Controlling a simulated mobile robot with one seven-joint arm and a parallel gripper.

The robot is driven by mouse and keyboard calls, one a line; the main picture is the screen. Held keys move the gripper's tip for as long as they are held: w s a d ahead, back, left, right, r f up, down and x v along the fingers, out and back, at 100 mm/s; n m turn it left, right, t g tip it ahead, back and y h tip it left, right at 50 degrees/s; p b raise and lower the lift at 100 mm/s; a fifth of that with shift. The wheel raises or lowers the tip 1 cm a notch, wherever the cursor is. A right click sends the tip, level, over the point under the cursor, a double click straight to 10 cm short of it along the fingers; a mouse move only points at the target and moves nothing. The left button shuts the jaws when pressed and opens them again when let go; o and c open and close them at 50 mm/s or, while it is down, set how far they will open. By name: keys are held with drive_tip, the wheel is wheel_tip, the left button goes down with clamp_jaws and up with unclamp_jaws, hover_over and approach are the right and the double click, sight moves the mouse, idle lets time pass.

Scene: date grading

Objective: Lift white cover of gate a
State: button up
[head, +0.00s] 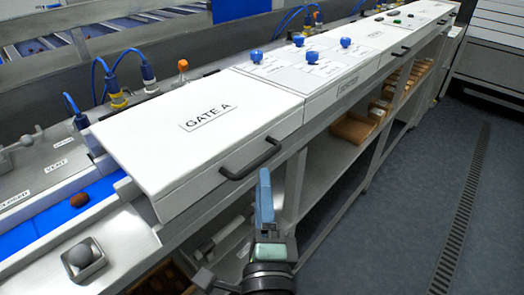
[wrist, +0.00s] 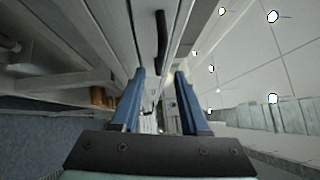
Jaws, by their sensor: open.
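The white cover of gate A (head: 160,138) lies closed on the machine at the left of the head view, with a "GATE A" label on top. Its black bar handle (head: 236,171) is on the front edge. In the wrist view the handle (wrist: 161,45) stands ahead of the fingers, near the middle. My gripper (head: 265,178) has blue fingers and is just in front of and below the handle's right end. In the wrist view my gripper (wrist: 160,80) is open, with nothing held between the fingers. I cannot tell the exact gap to the handle.
A white panel with blue knobs (head: 300,58) adjoins the cover on the right. A ball joystick (head: 80,256) and a blue belt (head: 65,215) with a date are at the left. Cartons (head: 352,130) sit on the shelf below. The floor (head: 400,200) at the right is clear.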

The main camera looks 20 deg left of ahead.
sight(261, 158)
drive_tip(key=p+x, duration=0.1)
drive_tip(key=x, duration=0.6)
clamp_jaws()
idle(1.4)
